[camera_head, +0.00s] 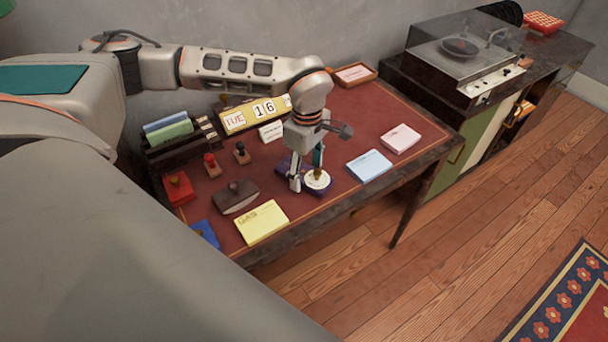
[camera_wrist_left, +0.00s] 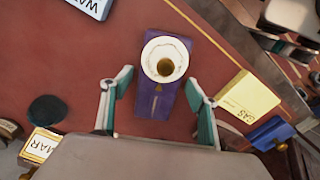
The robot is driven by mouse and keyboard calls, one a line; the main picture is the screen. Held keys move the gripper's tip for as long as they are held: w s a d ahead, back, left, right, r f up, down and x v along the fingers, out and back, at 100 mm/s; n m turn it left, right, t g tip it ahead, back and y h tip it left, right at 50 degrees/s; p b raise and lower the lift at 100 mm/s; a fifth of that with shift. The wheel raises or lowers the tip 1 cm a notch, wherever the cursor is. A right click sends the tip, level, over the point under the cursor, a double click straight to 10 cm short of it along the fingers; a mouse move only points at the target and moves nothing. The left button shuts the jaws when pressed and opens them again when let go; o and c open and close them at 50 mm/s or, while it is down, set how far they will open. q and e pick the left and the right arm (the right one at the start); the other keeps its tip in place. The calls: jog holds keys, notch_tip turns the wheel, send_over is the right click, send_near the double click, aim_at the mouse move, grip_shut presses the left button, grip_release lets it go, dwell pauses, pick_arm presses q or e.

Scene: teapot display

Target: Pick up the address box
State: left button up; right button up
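My left gripper (camera_head: 307,176) is open above the red desk top, pointing down. In the left wrist view its fingers (camera_wrist_left: 159,80) stand on either side of a long purple box (camera_wrist_left: 154,104) with a round white dish-like piece (camera_wrist_left: 166,46) at one end, dark gold in its middle. I cannot tell if the fingers touch it. In the head view the white piece (camera_head: 317,180) shows beside the fingers, which hide part of the purple box. No label reading "address" is legible, so I cannot tell for certain which thing is the address box.
Around the gripper lie a yellow box (camera_head: 262,222), a light blue box (camera_head: 369,165), a pink box (camera_head: 401,138) and a brown blotter (camera_head: 236,197). Stamps (camera_head: 241,153), a card holder (camera_head: 184,146) and a calendar (camera_head: 254,114) stand farther back. A record player (camera_head: 466,60) is at right.

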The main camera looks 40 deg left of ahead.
pick_arm(q)
jog(key=c, duration=0.8)
jog(key=shift+c, duration=0.2)
jog(key=shift+r, duration=0.15)
